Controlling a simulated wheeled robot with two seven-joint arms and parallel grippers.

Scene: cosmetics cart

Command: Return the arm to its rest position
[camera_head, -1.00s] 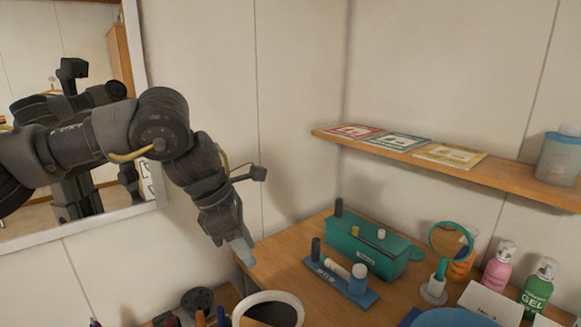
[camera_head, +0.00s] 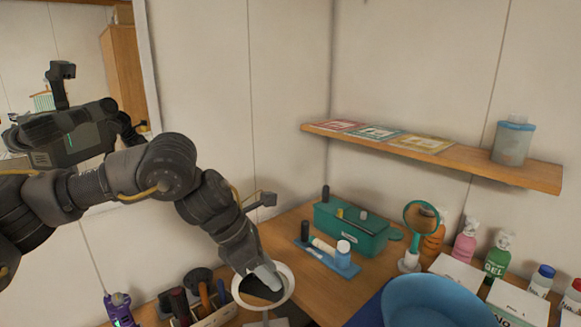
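My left arm comes in from the left, and its gripper (camera_head: 266,271) points down and to the right. The fingertips are in front of or over the round white-rimmed mirror (camera_head: 238,287), beside the wooden table's left part. I cannot tell whether they touch the rim. The fingers look close together, but the gap between them is not clear and no held thing shows. My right gripper is not in view.
A teal box (camera_head: 362,243) and a blue tray (camera_head: 343,268) with small items stand right of the gripper. A hand mirror (camera_head: 421,217), bottles and a blue bowl (camera_head: 425,303) are farther right. A wooden organizer (camera_head: 218,316) is lower left. A shelf (camera_head: 480,168) is above.

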